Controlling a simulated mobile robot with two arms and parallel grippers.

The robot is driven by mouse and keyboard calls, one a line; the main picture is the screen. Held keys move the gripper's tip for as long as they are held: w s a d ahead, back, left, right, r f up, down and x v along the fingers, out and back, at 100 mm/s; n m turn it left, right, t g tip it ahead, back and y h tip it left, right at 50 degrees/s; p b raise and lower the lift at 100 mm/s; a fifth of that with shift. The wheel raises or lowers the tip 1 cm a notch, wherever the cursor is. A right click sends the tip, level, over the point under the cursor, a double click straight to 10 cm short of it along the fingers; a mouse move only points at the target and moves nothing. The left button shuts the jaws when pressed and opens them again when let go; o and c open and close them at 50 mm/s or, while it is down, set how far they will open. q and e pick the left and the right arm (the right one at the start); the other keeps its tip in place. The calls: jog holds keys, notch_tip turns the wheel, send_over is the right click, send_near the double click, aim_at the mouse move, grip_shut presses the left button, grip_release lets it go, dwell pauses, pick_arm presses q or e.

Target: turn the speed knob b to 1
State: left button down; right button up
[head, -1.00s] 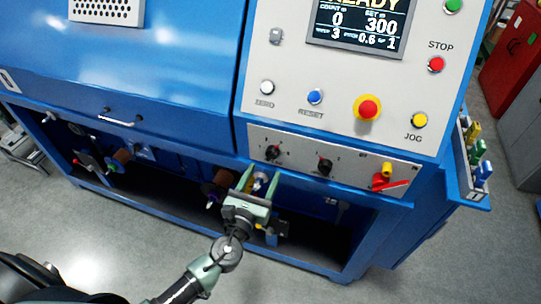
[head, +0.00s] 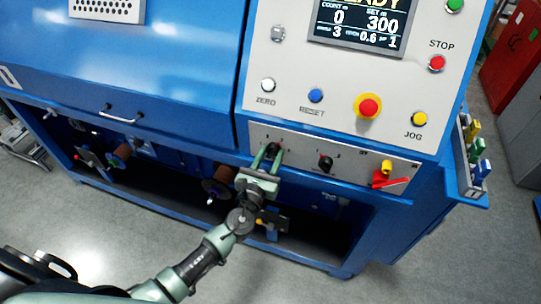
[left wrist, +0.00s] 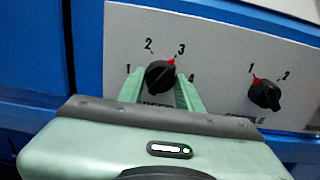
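The speed knob (left wrist: 160,77) is a black knob with a red pointer mark, on a light panel with the numbers 1 to 4 around it. Its red mark points close to 3. It also shows in the head view (head: 273,148). My left gripper (head: 268,155) is at this knob, with one green finger on each side of it. In the left wrist view the fingers (left wrist: 161,88) flank the knob closely; I cannot tell whether they press on it. The gripper hides most of the label below. My right gripper is not in view.
A second black knob (left wrist: 265,95), marked 1 and 2, sits to the right. Further right is a red lever switch (head: 388,180). Above are the emergency stop (head: 368,106), other buttons and a display (head: 360,22). The space below the panel is open.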

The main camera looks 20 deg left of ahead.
pick_arm(q)
jog(key=n+b, duration=0.6)
jog(key=n, duration=0.9)
jog(key=shift+d+b, duration=0.1)
jog(key=shift+b, duration=0.25)
jog(key=n, duration=0.5)
jog(key=shift+r+n, duration=0.1)
jog(key=shift+n, duration=1.8)
